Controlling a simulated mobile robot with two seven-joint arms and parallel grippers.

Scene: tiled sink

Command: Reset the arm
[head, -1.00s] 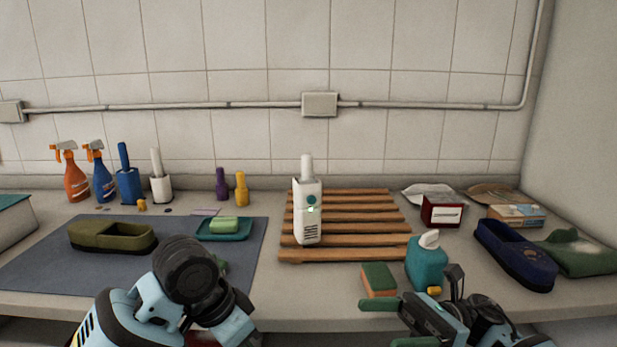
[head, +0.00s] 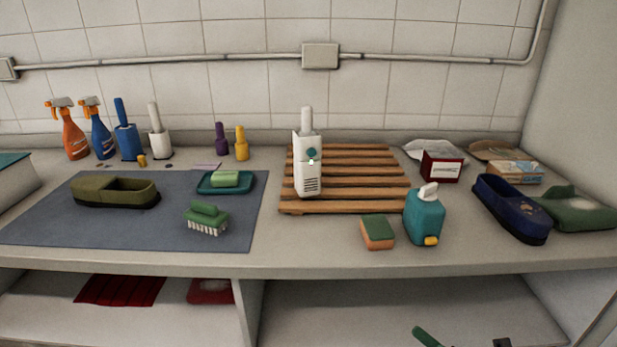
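My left gripper is out of view. Only a small part of my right gripper (head: 427,337) shows at the bottom edge, as a green finger piece with a dark piece to its right. It is in front of the lower shelf, below the counter and apart from the things on it. Whether it is open or shut is hidden below the edge.
On the counter are a blue-grey mat (head: 50,230) with an olive shoe (head: 115,191), a brush (head: 207,218) and a soap dish (head: 225,187). A wooden rack (head: 365,195), sponge (head: 377,233), teal bottle (head: 424,216) and blue shoe (head: 508,207) stand right. The counter's front strip is clear.

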